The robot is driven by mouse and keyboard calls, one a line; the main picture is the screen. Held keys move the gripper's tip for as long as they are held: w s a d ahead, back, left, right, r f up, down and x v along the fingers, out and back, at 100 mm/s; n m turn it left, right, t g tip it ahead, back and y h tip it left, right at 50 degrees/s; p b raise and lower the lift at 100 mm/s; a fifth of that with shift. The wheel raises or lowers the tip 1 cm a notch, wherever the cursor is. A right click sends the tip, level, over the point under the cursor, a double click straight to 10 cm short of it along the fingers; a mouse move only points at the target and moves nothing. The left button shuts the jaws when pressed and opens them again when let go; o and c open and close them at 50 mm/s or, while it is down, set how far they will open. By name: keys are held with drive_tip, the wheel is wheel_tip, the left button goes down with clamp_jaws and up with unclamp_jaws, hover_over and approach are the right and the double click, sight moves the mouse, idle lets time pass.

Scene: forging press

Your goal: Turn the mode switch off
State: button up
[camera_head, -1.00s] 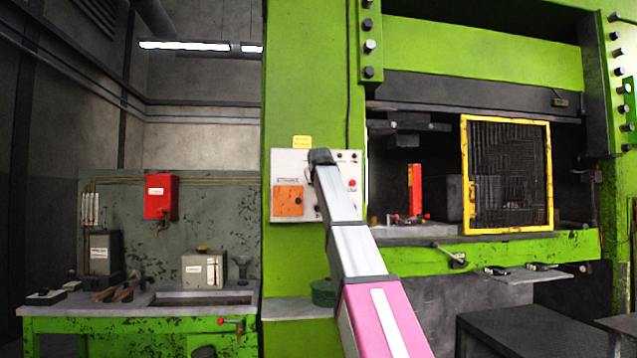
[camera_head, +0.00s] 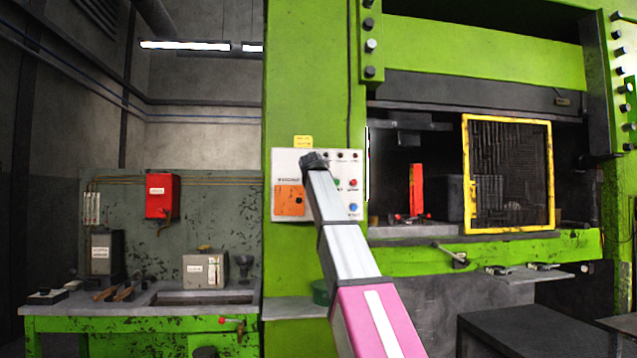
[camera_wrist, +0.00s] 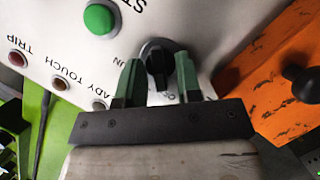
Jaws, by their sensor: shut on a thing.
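The mode switch is a black rotary knob (camera_wrist: 157,65) on a round dark base on the white control panel (camera_wrist: 50,30). In the wrist view my gripper (camera_wrist: 160,77) has its two green fingers on either side of the knob, shut on it. Part of a label shows beside the knob, and the letters appear upside down. In the head view the panel (camera_head: 282,160) is on the green press column. My gripper end (camera_head: 315,160) is against the panel's upper middle and hides the knob there.
In the wrist view a green button (camera_wrist: 100,18) sits above left of the knob, and several indicator lamps are at left. An orange plate (camera_wrist: 265,85) with a black knob (camera_wrist: 302,82) is close on the right. The yellow mesh guard (camera_head: 508,175) stands right of my arm.

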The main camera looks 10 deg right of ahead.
drive_tip(key=o, duration=0.5)
drive_tip(key=shift+o, duration=0.2)
drive_tip(key=v, duration=1)
drive_tip(key=shift+s+r, duration=0.2)
drive_tip(key=shift+s, duration=0.2)
drive_tip(key=shift+a, duration=0.1)
